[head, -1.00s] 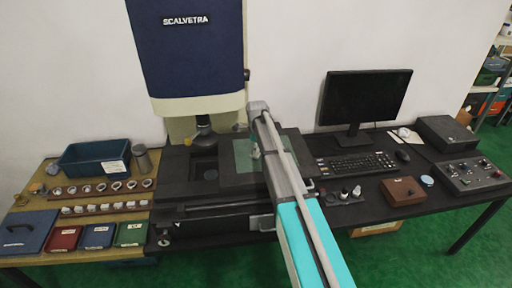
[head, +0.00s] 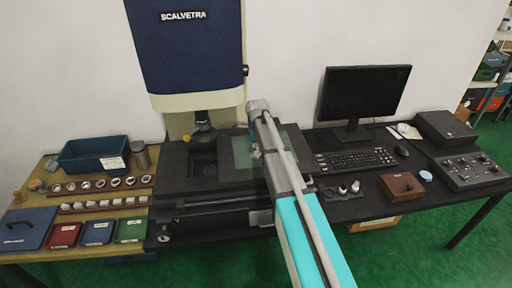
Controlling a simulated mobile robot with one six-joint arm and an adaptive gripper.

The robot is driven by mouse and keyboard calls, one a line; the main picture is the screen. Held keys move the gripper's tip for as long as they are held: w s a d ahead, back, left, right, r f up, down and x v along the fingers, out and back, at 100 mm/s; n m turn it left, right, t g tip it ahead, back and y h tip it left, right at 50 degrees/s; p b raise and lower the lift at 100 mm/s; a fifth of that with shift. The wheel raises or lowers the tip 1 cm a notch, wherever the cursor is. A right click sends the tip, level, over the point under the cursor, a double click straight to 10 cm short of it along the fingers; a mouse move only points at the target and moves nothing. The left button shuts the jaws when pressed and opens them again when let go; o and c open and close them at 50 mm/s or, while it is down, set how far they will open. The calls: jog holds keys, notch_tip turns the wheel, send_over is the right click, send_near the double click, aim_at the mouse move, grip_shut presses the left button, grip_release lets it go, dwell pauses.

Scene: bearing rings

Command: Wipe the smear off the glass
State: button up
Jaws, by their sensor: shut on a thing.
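The glass (head: 241,150) is a pale green pane set in the dark stage of the measuring machine, in the middle of the head view. My arm crosses over its right part and hides some of it. I cannot make out a smear at this size. My gripper (head: 257,154) is low over the glass, partly hidden beside my arm link. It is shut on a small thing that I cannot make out. I cannot tell whether that thing touches the glass.
The blue SCALVETRA column (head: 185,45) rises behind the stage, its probe (head: 203,128) left of the glass. A blue bin (head: 85,155) and rows of rings (head: 100,184) stand at left. A monitor (head: 363,95), keyboard (head: 355,160) and control box (head: 468,172) stand at right.

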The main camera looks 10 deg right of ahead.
jog(key=shift+s, duration=0.65)
jog(key=shift+r, duration=0.15)
notch_tip(320, 180, up, 6)
jog(key=p, duration=0.6)
dwell(0.4)
jog(key=shift+r+p, duration=1.45)
jog(key=shift+p, duration=0.1)
jog(key=shift+w+d+f, duration=0.15)
jog(key=shift+w+d, duration=0.15)
jog(key=shift+d, duration=0.15)
jog(key=w+d+f+b, duration=0.1)
jog(key=w+d, duration=0.2)
jog(key=d, duration=0.4)
